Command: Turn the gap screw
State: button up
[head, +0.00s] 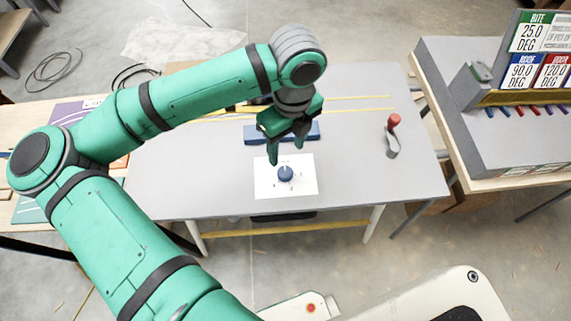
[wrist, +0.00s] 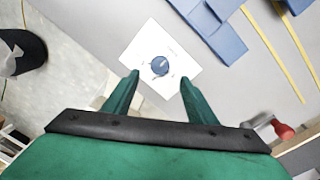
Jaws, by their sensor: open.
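The gap screw appears as a round dark blue knob (head: 285,173) on a white square plate (head: 305,188) with small dark marks around it, on the grey table. In the wrist view the knob (wrist: 160,66) sits on the white plate (wrist: 133,50), beyond and between my fingertips. My gripper (head: 287,150) is open and empty, pointing down above the plate's far edge. Its two green fingers also show in the wrist view (wrist: 160,74), spread to either side of the knob and apart from it.
A blue block (head: 312,131) lies behind the plate, partly hidden by my gripper. A red-topped lever (head: 393,122) stands at the table's right. A side bench (head: 490,150) with coloured signs is further right. The table front (head: 190,195) is clear.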

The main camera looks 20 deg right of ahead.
aim_at(285, 171)
jog(key=f, duration=0.9)
jog(key=shift+s+a+f, duration=0.15)
jog(key=shift+a+f, duration=0.15)
jog(key=shift+f, duration=0.05)
jog(key=c, duration=1.1)
jog(key=shift+o, duration=0.2)
